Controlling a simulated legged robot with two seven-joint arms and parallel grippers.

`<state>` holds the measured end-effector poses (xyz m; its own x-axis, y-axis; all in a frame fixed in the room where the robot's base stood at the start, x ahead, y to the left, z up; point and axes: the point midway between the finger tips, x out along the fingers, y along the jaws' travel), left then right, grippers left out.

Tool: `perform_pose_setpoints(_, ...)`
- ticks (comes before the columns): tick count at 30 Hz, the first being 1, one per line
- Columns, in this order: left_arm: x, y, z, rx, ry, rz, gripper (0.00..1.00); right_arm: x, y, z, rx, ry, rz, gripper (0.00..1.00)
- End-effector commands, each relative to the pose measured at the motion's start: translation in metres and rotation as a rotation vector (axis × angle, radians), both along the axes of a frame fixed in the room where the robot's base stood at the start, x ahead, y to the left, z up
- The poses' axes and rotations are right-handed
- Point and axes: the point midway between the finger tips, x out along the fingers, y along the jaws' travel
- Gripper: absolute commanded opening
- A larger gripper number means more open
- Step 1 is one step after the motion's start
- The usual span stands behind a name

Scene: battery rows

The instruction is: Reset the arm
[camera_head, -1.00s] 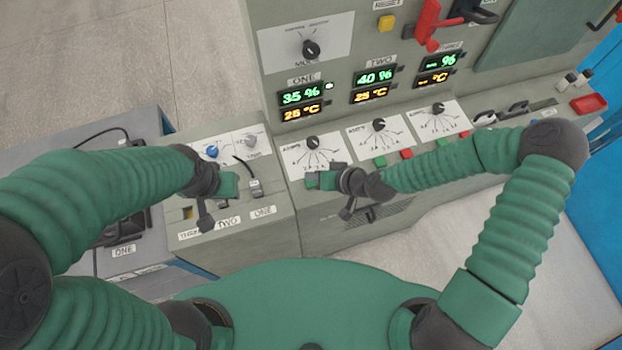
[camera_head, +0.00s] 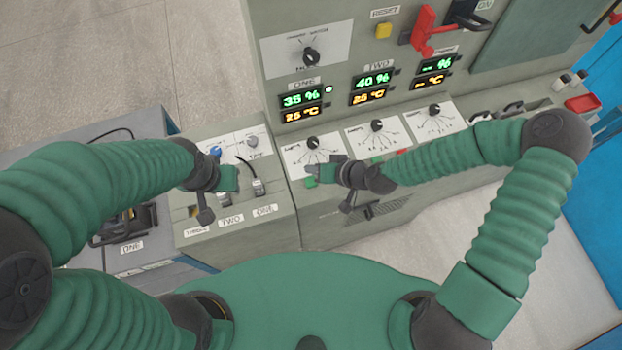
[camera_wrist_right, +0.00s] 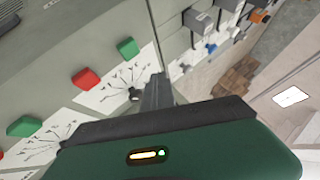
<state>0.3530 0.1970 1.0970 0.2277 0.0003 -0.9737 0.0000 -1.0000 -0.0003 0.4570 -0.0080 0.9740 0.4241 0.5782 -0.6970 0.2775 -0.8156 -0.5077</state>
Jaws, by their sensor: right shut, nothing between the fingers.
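My right arm reaches in from the right in the head view. Its gripper (camera_head: 322,171) is over the sloped front panel, near the dial under display ONE, and is shut and empty. In the right wrist view its dark fingers (camera_wrist_right: 156,95) are together, pointing toward a white dial plate. My left arm comes in from the left; its gripper (camera_head: 207,205) is over the left console by the switches. Its fingertips are too unclear to tell their state.
The panel has dials (camera_head: 377,126), a green button (camera_head: 310,182), lit displays (camera_head: 301,98), a red lever (camera_head: 425,28) and a yellow button (camera_head: 384,31). A red tray-like piece (camera_head: 582,104) is at right. A dark device (camera_head: 125,222) sits at left. Pale floor shows at lower right.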

Motion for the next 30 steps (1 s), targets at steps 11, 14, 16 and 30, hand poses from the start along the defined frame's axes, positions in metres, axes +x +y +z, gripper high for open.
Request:
perform_pose_setpoints(11,0.000,0.000,-0.009,0.000,0.000,0.000,0.36,-0.023,-0.022,-0.019,-0.123,0.058,0.065,0.00)
perform_pose_setpoints(14,0.000,0.000,-0.019,0.000,0.000,0.000,0.36,-0.046,-0.066,-0.028,-0.297,0.135,0.102,0.00)
perform_pose_setpoints(16,0.000,0.000,-0.027,0.000,0.000,0.000,0.36,-0.059,-0.102,-0.020,-0.418,0.186,0.087,0.00)
perform_pose_setpoints(30,0.000,0.000,-0.047,0.000,0.000,0.000,0.36,-0.105,-0.189,0.075,-0.581,0.301,-0.212,0.00)
